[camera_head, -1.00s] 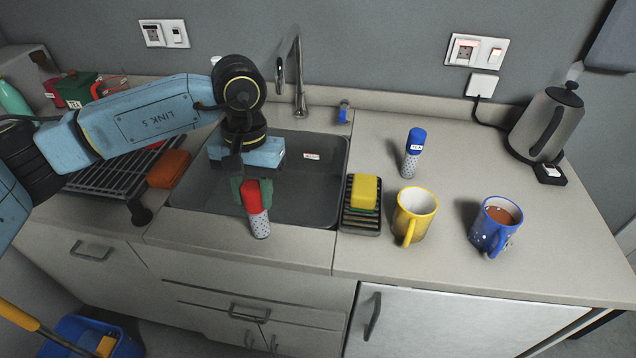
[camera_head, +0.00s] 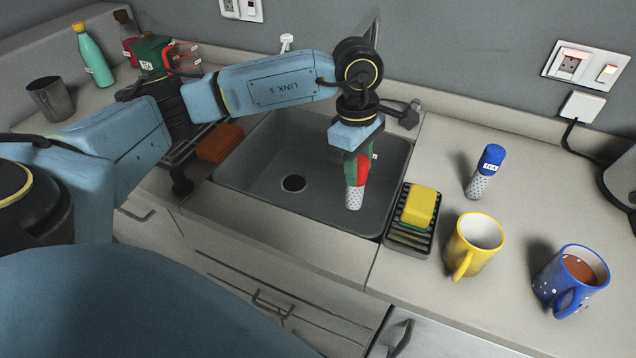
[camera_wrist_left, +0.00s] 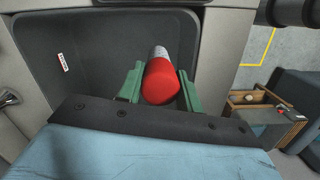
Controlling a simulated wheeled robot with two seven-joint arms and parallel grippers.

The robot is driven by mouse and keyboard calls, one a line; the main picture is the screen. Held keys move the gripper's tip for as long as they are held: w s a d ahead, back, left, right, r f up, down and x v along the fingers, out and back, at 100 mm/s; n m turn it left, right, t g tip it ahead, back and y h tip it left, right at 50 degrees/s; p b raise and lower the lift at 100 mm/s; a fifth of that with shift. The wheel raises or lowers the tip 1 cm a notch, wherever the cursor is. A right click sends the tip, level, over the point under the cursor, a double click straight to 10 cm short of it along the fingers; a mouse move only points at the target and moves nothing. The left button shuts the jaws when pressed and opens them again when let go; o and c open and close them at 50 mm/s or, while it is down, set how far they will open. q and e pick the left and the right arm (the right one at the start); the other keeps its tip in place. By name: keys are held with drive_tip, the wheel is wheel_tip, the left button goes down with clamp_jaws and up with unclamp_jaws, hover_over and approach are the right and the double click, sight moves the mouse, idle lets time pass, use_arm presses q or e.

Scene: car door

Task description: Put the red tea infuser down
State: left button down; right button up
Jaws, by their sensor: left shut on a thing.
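The red tea infuser has a red top (camera_head: 363,170) and a perforated metal body (camera_head: 354,196). My left gripper (camera_head: 356,168) has green fingers and is shut on the red top. It holds the infuser upright over the right side of the sink (camera_head: 255,185), and I cannot tell how high. In the left wrist view the red top (camera_wrist_left: 160,82) is between the two green fingers (camera_wrist_left: 158,88), with the metal end pointing away. My right gripper is not in view.
A dish rack with a yellow sponge (camera_head: 419,205), a yellow mug (camera_head: 474,245) and a blue mug of brown liquid (camera_head: 572,280) stand right of the sink. The counter around the blue-topped infuser is clear. The faucet is behind my arm. An orange-brown sponge (camera_head: 220,143) lies left.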

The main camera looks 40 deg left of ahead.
use_arm(q)
drive_tip(key=n, duration=0.1)
drive_tip(key=f+n, duration=0.1)
drive_tip(key=shift+w+a+n, duration=0.2)
drive_tip(key=shift+a+n, duration=0.1)
drive_tip(key=shift+a, duration=0.05)
drive_tip(key=w+a+f+n+t+y+b, duration=0.1)
drive_tip(key=a+f+n+b, duration=0.3)
drive_tip(key=f+n, duration=1)
drive_tip(key=w+n, duration=0.1)
drive_tip(key=n, duration=0.2)
drive_tip(key=shift+a+n+y, duration=0.4)
drive_tip(key=c, duration=0.9)
unclamp_jaws()
drive_tip(key=shift+w, duration=0.1)
drive_tip(key=shift+c, duration=0.2)
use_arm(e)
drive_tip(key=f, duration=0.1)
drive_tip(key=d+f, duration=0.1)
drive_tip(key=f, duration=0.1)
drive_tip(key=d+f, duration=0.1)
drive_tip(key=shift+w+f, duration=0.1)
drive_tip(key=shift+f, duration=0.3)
